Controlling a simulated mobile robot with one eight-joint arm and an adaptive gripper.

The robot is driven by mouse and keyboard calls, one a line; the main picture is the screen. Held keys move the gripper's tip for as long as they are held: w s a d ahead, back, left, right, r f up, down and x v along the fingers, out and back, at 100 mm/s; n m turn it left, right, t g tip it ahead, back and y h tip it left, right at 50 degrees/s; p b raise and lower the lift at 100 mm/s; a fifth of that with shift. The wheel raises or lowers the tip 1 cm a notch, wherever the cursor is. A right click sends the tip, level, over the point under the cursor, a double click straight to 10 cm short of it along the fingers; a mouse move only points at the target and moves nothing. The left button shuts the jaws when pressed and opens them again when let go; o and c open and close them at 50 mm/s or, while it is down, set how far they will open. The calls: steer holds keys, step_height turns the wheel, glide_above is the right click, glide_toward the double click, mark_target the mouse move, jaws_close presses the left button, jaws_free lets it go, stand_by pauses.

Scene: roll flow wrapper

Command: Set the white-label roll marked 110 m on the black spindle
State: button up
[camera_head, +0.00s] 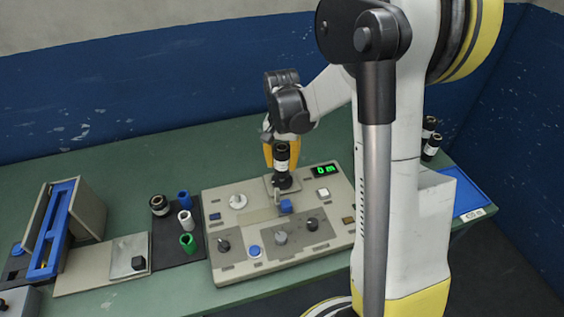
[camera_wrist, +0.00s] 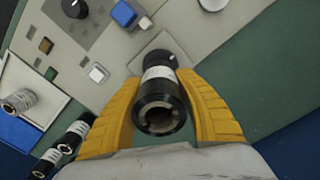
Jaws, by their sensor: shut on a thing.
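A black roll with a white label (camera_head: 282,154) stands about upright between the yellow fingers of my gripper (camera_head: 281,153). It also shows end-on, with its hollow core toward the camera, in the wrist view (camera_wrist: 160,97). My gripper (camera_wrist: 162,112) is shut on this roll from both sides. The label print is too small to read. The black spindle (camera_head: 283,182) is on the grey panel (camera_head: 232,184), directly below the roll in the head view. The roll hides part of it, and I cannot tell whether the two touch.
The panel carries knobs, buttons and a green "0 m" display (camera_head: 324,169). Blue (camera_head: 184,198), white (camera_head: 186,222) and green (camera_head: 187,243) pieces and a dark roll (camera_head: 159,205) stand to the left. More black rolls (camera_head: 432,147) stand near a blue tray (camera_head: 465,193) at right.

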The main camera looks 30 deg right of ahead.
steer(key=shift+f, duration=0.3)
stand_by(0.4)
steer(key=shift+f+b, duration=1)
steer(key=shift+f, duration=0.05)
steer(key=shift+f, duration=0.1)
steer(key=o, duration=1.8)
steer(key=shift+r+p, duration=2.75)
steer(key=shift+r, duration=1.25)
